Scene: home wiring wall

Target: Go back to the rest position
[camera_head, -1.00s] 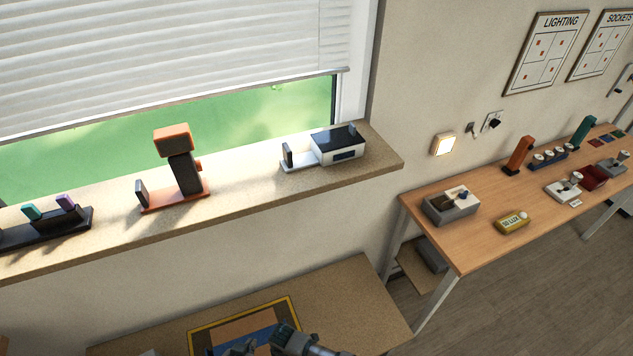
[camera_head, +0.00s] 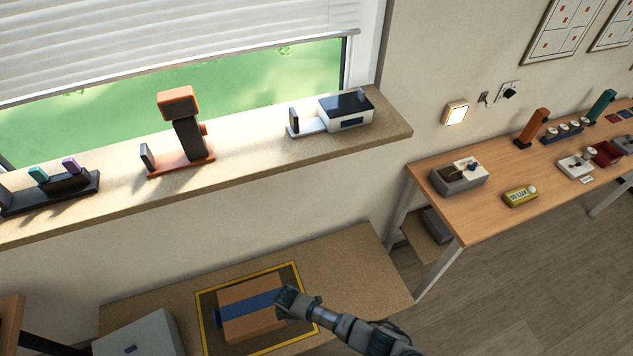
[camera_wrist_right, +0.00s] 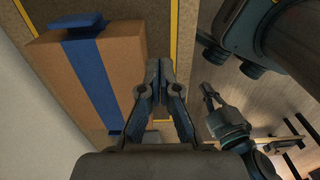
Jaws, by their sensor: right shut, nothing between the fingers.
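My right gripper (camera_head: 287,303) comes in from the lower right in the head view, over the right end of a brown cardboard box (camera_head: 262,324) with a blue strap (camera_head: 240,308). In the right wrist view the fingers of this gripper (camera_wrist_right: 159,66) are shut together with nothing between them. There the brown box (camera_wrist_right: 112,42) stands to the left of the fingers. I cannot tell whether the gripper touches the box. My left gripper does not show in the head view.
The box is on a yellow-edged mat (camera_head: 207,341) on a low table (camera_head: 347,246), beside a grey case (camera_head: 140,338). A windowsill (camera_head: 245,155) above holds several devices. A wooden workbench (camera_head: 480,217) stands at right, with open floor in front of it.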

